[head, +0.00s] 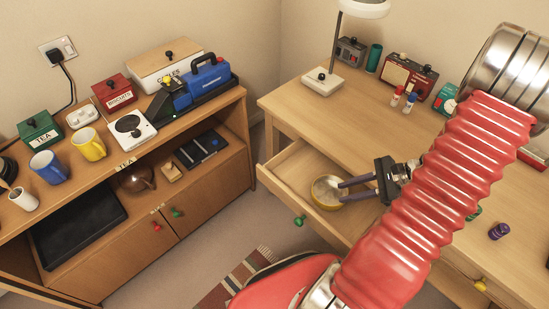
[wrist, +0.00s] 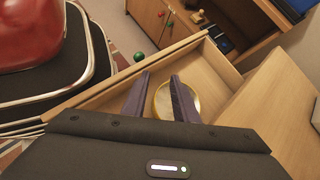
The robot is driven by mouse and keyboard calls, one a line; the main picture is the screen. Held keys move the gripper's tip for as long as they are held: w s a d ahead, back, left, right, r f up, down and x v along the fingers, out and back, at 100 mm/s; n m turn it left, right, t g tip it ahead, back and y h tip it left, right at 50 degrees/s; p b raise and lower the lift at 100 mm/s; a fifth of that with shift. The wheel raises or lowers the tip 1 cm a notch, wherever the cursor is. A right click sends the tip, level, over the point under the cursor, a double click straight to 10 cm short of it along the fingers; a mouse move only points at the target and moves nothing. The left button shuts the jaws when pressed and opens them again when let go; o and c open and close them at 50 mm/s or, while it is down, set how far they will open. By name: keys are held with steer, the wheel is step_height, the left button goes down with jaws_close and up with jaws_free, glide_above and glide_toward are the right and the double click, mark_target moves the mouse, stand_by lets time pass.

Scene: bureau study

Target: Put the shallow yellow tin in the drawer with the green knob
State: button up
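The shallow yellow tin (head: 322,197) lies inside the pulled-out drawer (head: 284,187) of the right-hand desk; the green knob (head: 299,220) is on that drawer's front. My gripper (head: 340,191) reaches into the drawer from the right, its two purple-grey fingers apart and their tips by the tin. In the wrist view, the tin (wrist: 161,101) shows between the fingers, with the right finger covering part of it. The gripper looks open, not closed around the tin. Whether a finger touches the tin is hard to tell. The green knob also shows in the wrist view (wrist: 138,56).
The desk top (head: 340,125) holds a lamp (head: 322,82), a red radio (head: 408,76), small bottles and a purple item (head: 499,231). A yellow knob (head: 480,285) is lower right. The left sideboard (head: 205,112) carries tins, mugs and a blue-handled tool. Floor shows between the furniture.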

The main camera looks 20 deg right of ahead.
steer(key=a+r+n+h, duration=0.8)
steer(key=a+r+n, duration=1.4)
steer(key=r, duration=0.5)
steer(key=shift+w+a+r, duration=0.15)
steer(key=shift+a, duration=0.95)
steer(key=shift+c, duration=0.2)
